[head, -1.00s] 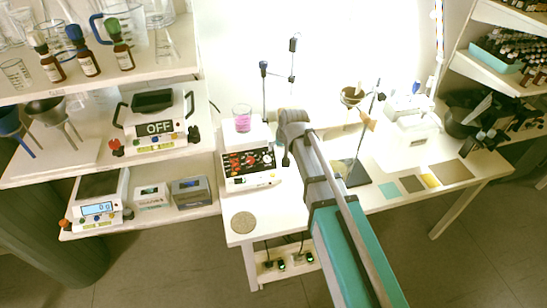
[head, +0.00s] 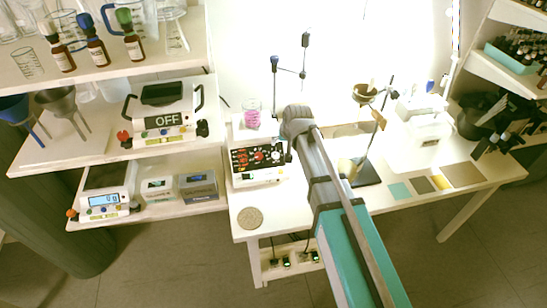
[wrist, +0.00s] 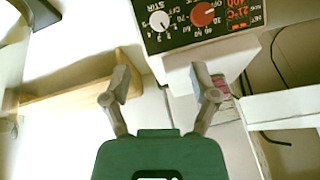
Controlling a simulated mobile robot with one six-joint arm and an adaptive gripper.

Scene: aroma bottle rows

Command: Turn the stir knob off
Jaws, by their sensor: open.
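The stir knob (wrist: 159,20) is a white round dial marked STIR. It shows upside down at the top of the wrist view, on the dark front panel of the hotplate stirrer (head: 262,177). A red knob (wrist: 203,14) and a red digital readout sit beside it on the panel. My gripper (wrist: 162,90) is open and empty, its two grey fingers spread apart below the panel in that view, not touching the stir knob. In the head view my arm reaches to the right side of the stirrer and the fingers cannot be made out.
A beaker of pink liquid (head: 252,116) stands on the stirrer. A retort stand (head: 368,175) and a support with clamps (head: 275,85) are nearby. A round cork mat (head: 249,218) lies at the bench front. Shelves with balances (head: 104,201) stand left.

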